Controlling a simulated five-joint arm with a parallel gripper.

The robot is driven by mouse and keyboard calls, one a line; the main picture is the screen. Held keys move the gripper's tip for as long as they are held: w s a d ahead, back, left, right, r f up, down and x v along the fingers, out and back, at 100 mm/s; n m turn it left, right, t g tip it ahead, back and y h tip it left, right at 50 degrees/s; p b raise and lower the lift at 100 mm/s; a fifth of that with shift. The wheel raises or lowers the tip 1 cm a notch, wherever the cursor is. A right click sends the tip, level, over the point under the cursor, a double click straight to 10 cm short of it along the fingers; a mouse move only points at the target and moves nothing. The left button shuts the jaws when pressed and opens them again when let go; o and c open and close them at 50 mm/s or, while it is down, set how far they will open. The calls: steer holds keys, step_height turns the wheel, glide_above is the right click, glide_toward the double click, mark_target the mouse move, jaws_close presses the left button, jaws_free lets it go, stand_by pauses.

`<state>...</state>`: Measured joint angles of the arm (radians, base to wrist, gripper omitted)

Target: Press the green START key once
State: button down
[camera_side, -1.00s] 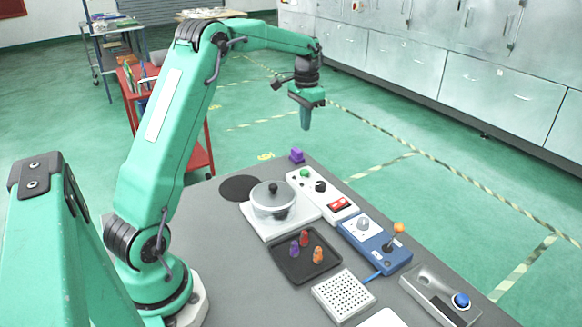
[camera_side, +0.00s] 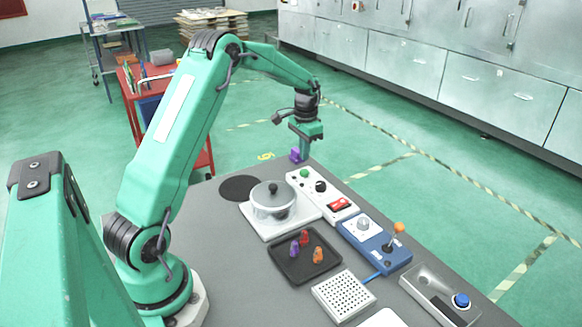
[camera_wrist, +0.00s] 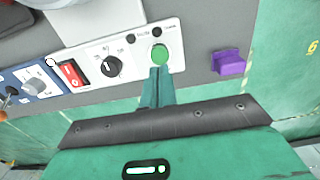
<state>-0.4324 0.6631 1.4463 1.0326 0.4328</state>
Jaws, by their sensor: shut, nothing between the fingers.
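The green START key (camera_side: 304,173) is a round button at the far end of a white control panel (camera_side: 333,206). In the wrist view the green key (camera_wrist: 160,55) shows whole, just past the fingertips. My gripper (camera_side: 304,158) is shut and empty, pointing down near the key. In the wrist view its fingertips (camera_wrist: 159,71) lie just short of the key's edge in the picture. The gap in height between tips and key is hard to tell.
The panel also has a black knob (camera_wrist: 112,67) and a red switch (camera_wrist: 70,73). A purple block (camera_wrist: 230,63) sits beside the panel, close to my gripper. A lidded pot (camera_side: 273,201) and a blue joystick box (camera_side: 374,243) stand nearby.

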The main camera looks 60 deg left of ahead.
mark_target(303, 171)
steer(key=shift+f, duration=2.15)
steer(key=shift+f, duration=1.1)
steer(key=shift+s, duration=0.1)
steer(key=shift+r, duration=0.1)
step_height(303, 171, up, 15)
steer(key=shift+w, duration=0.3)
